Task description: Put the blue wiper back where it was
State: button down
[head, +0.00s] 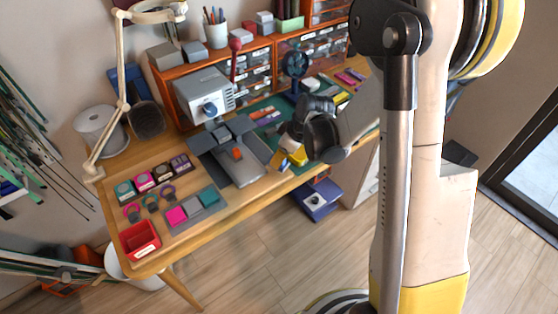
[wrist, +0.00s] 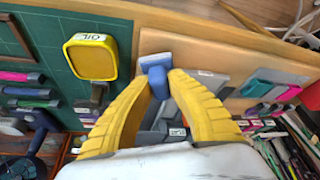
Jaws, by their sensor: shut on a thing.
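The blue wiper (wrist: 157,66) shows in the wrist view between my yellow fingertips, with its wide pale-blue head beyond them. My gripper (wrist: 160,84) is shut on its narrower blue part. In the head view my gripper (head: 289,158) is over the front edge of the workbench, just right of the grey device. The wiper is too small there to make out clearly. Whether it touches the bench cannot be told. No marked resting place for it can be made out.
A yellow-rimmed tin (wrist: 91,56) stands on the green mat (wrist: 60,28) beside my gripper. The grey device (head: 238,160) with an orange part lies on the bench. Coloured pads (head: 192,208) and a red tray (head: 140,240) are at the left end. Drawers (head: 300,60) line the back.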

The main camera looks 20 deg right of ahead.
jog(key=shift+f+b, duration=0.5)
jog(key=shift+b, duration=0.05)
jog(key=c, duration=1.4)
grip_release()
